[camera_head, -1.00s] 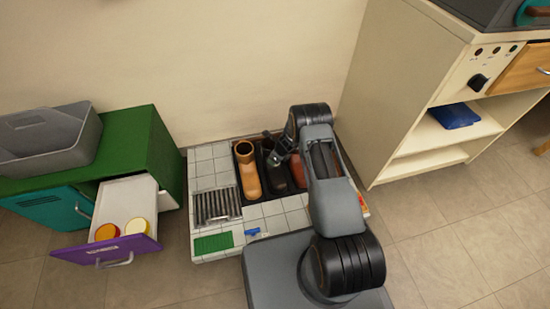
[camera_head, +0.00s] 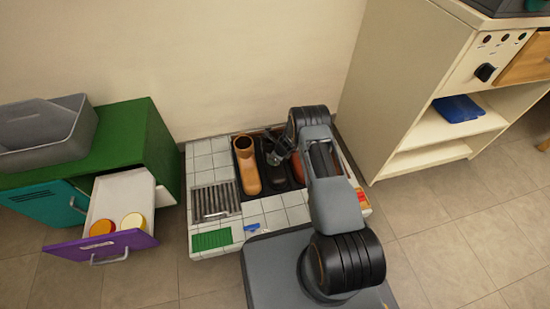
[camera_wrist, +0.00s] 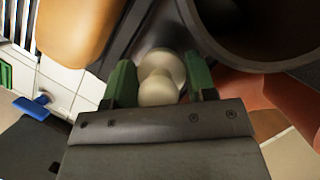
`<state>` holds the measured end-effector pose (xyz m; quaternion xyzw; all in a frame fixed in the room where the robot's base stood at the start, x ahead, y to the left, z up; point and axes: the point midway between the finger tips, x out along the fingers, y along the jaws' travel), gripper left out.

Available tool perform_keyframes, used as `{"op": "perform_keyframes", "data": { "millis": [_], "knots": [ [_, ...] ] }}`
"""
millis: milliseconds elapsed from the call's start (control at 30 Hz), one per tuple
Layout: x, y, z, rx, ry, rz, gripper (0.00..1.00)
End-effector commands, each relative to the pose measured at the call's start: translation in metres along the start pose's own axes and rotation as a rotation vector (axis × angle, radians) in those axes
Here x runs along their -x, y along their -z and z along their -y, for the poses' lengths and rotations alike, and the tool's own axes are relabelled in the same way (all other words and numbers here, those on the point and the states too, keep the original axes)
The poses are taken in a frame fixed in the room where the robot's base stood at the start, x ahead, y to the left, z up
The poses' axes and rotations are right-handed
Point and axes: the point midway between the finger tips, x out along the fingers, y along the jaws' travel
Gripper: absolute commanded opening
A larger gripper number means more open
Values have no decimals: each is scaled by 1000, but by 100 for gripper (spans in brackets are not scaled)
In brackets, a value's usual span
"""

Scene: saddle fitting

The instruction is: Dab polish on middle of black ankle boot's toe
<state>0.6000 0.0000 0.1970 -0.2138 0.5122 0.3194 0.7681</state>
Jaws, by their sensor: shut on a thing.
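The black ankle boot (camera_head: 277,180) stands in the dark tray between a tan boot (camera_head: 247,170) and a reddish-brown boot, which my arm mostly hides. My gripper (camera_head: 281,153) is over the black boot in the head view. In the wrist view my gripper (camera_wrist: 160,85) has green fingers shut on a pale, rounded knob-like handle (camera_wrist: 158,82). The handle's far end is hidden, so I cannot tell whether it touches the boot. A wide dark opening (camera_wrist: 255,25), apparently the black boot's shaft, is at upper right there.
Left of the boots are a metal grate (camera_head: 215,202) and green pad (camera_head: 211,239). A blue-handled item (camera_head: 252,227) lies on the white tiles. An open purple-fronted drawer (camera_head: 100,245) holds two round jars (camera_head: 132,221). A cream shelf unit (camera_head: 415,100) stands right.

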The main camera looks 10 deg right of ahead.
Motion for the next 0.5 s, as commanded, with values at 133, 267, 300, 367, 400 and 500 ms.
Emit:
{"op": "perform_keyframes", "data": {
  "millis": [133, 267, 300, 367, 400, 500],
  "knots": [
    [0, 0, 0, 0, 0, 0, 24],
    [-1, 0, 0, 0, 0, 0, 24],
    [-1, 0, 0, 0, 0, 0, 24],
    [-2, 1, 0, 0, 0, 0, 24],
    [-3, 1, 0, 0, 0, 0, 24],
    [-5, 2, 0, 0, 0, 0, 24]
  ]
}}
